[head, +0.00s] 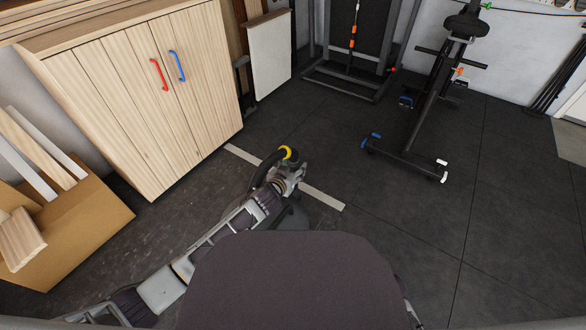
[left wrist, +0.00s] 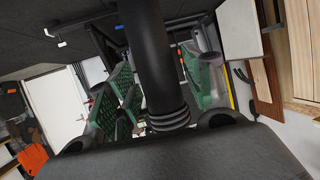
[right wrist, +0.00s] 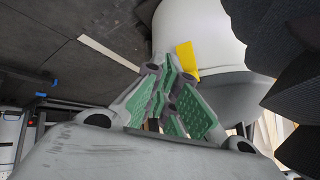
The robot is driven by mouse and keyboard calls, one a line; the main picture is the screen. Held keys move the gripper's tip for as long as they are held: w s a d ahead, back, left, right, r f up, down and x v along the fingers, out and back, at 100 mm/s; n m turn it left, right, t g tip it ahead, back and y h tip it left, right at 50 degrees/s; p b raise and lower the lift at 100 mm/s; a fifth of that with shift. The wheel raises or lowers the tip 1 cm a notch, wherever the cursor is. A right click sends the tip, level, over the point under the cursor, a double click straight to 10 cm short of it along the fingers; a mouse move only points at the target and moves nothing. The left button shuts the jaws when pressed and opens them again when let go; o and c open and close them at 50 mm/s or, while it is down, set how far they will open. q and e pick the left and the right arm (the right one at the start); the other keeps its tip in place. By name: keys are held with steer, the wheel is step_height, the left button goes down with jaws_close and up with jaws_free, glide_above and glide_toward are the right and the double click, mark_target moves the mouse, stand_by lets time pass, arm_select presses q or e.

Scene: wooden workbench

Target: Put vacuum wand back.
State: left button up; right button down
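The vacuum wand (left wrist: 145,50) is a black tube with a ribbed collar. In the left wrist view it runs down between my left gripper's green-padded fingers. In the head view its black curved part (head: 262,170) ends in a yellow ring beside my left gripper (head: 292,175), which looks shut on it. The contact itself is hidden. In the right wrist view my right gripper (right wrist: 165,110) has its pads close together with nothing visible between them. A white rounded body with a grey lower part (right wrist: 200,35) and a yellow piece (right wrist: 187,60) stands behind those fingers, perhaps the vacuum.
A wooden cabinet (head: 130,90) with red and blue handles stands at left. A cardboard box (head: 85,215) with boards is at lower left. An exercise bike (head: 425,115) and a black treadmill-like frame (head: 350,80) stand at the back. The dark floor at right is clear.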

arm_select(q)
steer(key=shift+r, duration=0.15)
arm_select(e)
steer(key=shift+r, duration=0.1)
arm_select(q)
steer(key=p+v, duration=0.4)
steer(key=v, duration=0.8)
arm_select(e)
step_height(320, 180, up, 8)
steer(key=d+g+h, duration=0.1)
steer(key=shift+s+d+n+g, duration=0.25)
steer(key=shift+d+n+g, duration=0.05)
steer(key=shift+n+g, duration=0.1)
arm_select(q)
steer(key=shift+a, duration=0.1)
arm_select(e)
steer(key=shift+d, duration=0.1)
